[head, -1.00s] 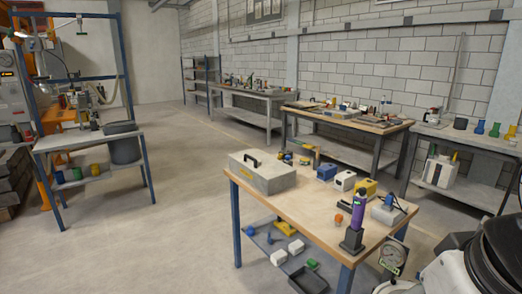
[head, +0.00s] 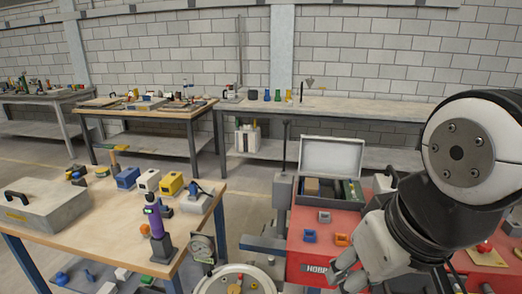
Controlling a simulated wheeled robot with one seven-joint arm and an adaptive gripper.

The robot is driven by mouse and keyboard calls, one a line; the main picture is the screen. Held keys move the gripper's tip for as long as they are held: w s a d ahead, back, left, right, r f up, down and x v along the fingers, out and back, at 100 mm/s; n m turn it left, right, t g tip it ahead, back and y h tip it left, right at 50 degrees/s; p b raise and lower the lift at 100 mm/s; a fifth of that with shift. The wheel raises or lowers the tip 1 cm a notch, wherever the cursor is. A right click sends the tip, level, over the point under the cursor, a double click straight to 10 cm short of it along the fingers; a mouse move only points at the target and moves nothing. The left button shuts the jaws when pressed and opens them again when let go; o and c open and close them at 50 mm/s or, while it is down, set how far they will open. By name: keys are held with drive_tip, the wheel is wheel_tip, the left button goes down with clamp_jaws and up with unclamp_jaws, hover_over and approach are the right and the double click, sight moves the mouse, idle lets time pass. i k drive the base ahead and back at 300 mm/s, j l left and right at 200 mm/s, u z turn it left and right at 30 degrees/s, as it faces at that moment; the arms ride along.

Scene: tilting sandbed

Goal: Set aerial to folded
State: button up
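I cannot make out for sure which thing bears the aerial. A purple upright device (head: 155,220) stands in a dark base at the front right corner of the near wooden table (head: 100,212); a thin upright part on it is too small to read. My gripper (head: 344,272) is at the lower right, in front of the red cabinet (head: 306,262), at the end of my white and black arm. Its fingers point down and left, and their gap does not show clearly. I see nothing held in it.
A grey toolbox (head: 45,212) and small blue, white and yellow boxes stand on the near table. An open grey case (head: 331,158) sits on the red cabinet. Benches line the back wall; floor shows between.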

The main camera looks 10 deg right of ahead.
sight(285, 122)
drive_tip(key=z, duration=0.2)
drive_tip(key=i+z, duration=0.25)
drive_tip(key=i, duration=0.25)
drive_tip(key=i+j+z, duration=0.3)
drive_tip(key=i, duration=0.2)
